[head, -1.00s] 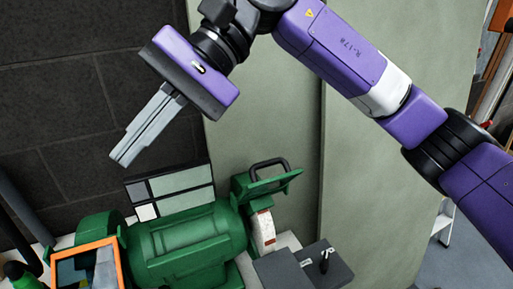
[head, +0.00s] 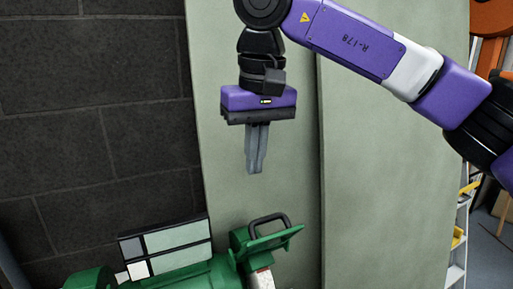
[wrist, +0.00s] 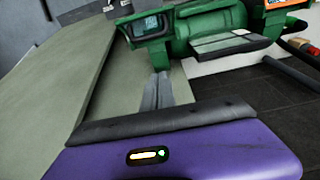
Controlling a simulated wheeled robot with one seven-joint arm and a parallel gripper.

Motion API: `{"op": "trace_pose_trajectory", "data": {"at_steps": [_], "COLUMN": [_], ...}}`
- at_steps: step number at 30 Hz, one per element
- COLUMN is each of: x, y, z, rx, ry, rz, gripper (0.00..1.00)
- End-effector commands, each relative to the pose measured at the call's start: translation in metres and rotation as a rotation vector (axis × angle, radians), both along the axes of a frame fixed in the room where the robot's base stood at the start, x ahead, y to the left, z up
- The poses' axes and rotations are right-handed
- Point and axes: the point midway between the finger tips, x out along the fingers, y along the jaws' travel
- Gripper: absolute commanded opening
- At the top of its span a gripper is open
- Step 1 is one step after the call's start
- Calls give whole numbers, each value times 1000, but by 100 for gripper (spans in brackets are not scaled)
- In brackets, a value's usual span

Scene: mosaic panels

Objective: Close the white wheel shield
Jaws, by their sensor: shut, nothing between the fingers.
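A green bench grinder (head: 190,277) is cut off by the bottom of the head view. At its right end a green-framed shield (head: 268,243) with a dark handle sits above a white part (head: 262,279), perhaps the white wheel, and looks raised. In the wrist view the shield's clear window (wrist: 150,27) faces me at the top left of the green body (wrist: 207,25). My gripper (head: 256,170) is shut and empty. It points down, above the shield and apart from it. The wrist view shows its fingers (wrist: 160,80) below the shield in the picture. The wheel's lower part is hidden.
A panel of grey and white tiles (head: 170,248) stands behind the grinder. Large pale green boards (head: 390,180) lean behind my arm, beside a dark block wall (head: 90,120). An orange-framed shield (wrist: 287,3) is at the grinder's other end.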

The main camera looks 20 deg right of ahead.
Motion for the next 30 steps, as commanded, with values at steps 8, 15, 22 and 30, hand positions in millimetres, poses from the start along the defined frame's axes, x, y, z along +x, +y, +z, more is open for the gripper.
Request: {"op": "trace_pose_trajectory", "data": {"at_steps": [8, 15, 22, 30], "x": [8, -18, -28, -28], "y": [1, 2, 2, 2], "z": [-55, -64, -69, -69], "rx": [4, 3, 2, 2], "ry": [4, 0, -1, -1], "rz": [2, 2, -1, -1], "gripper": [0, 0, 0, 0]}}
